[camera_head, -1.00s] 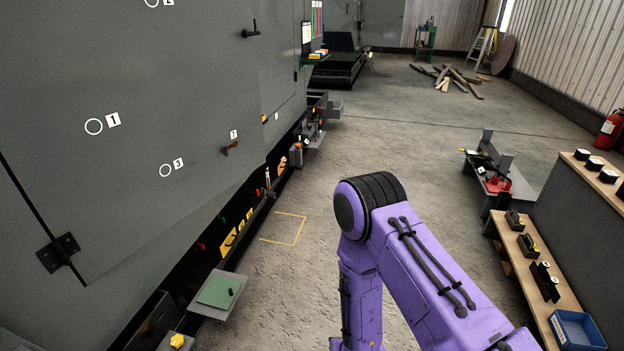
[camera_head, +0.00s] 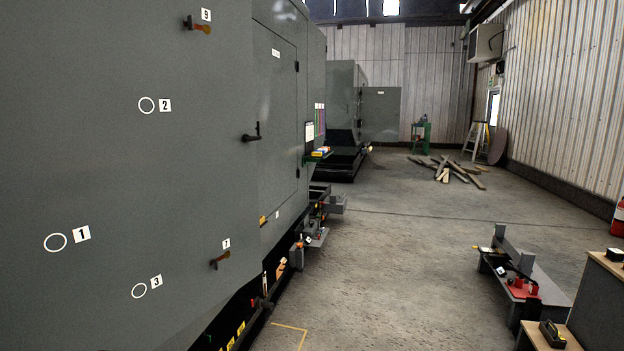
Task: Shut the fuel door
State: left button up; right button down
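No door here carries a label that I can read as fuel door. A grey door panel (camera_head: 381,115) with a small white label stands out to the right from the far grey enclosure (camera_head: 342,105), and it looks open. On the near enclosure, a tall narrow door (camera_head: 278,120) with a white label looks shut, and a black lever handle (camera_head: 252,134) sits to its left. The large near panel (camera_head: 110,180) carries circles marked 1, 2 and 3 and orange-brown handles at its right side. Neither of my grippers is in view.
A low grey stand with red parts (camera_head: 520,280) is at the right, near a wooden-topped bench (camera_head: 605,268). Loose planks (camera_head: 447,170), a stepladder (camera_head: 476,140) and a green stand (camera_head: 421,134) are at the back. The middle floor is clear.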

aim_at(161, 193)
jog(key=z, duration=0.35)
jog(key=i, duration=0.85)
jog(key=u, duration=0.45)
jog(key=i, duration=0.65)
jog(key=u, duration=0.7)
